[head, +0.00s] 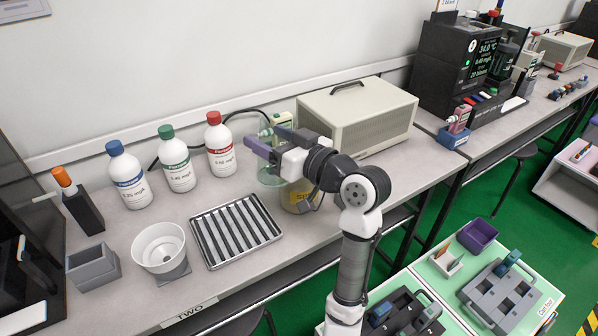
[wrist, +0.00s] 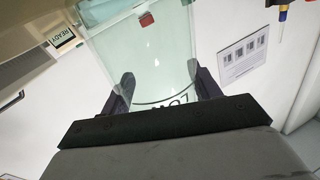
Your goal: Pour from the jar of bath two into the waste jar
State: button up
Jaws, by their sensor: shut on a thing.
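My gripper (head: 277,146) is shut on a clear glass jar (head: 269,176), which hangs below the fingers in the head view, partly hidden by them. In the wrist view the jar (wrist: 150,55) fills the space between my two fingers (wrist: 163,92) and carries dark lettering partly cut off by the gripper. I cannot tell its exact tilt or how much liquid it holds. The waste jar (head: 303,197), with a yellow label, stands on the bench just right of and below the held jar, partly hidden by my arm. The two jars overlap in the head view; I cannot tell whether they touch.
A slatted metal tray (head: 236,231) lies left of the jars. A white pot (head: 159,245) and grey holder (head: 93,266) stand further left. White bottles with blue (head: 130,178), green (head: 176,162) and red (head: 220,147) caps stand behind. A beige case (head: 358,115) is close behind my arm.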

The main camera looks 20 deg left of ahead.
aim_at(270, 116)
notch_tip(270, 116, up, 5)
jog(key=p, duration=0.4)
jog(key=shift+r, duration=0.1)
dwell(0.8)
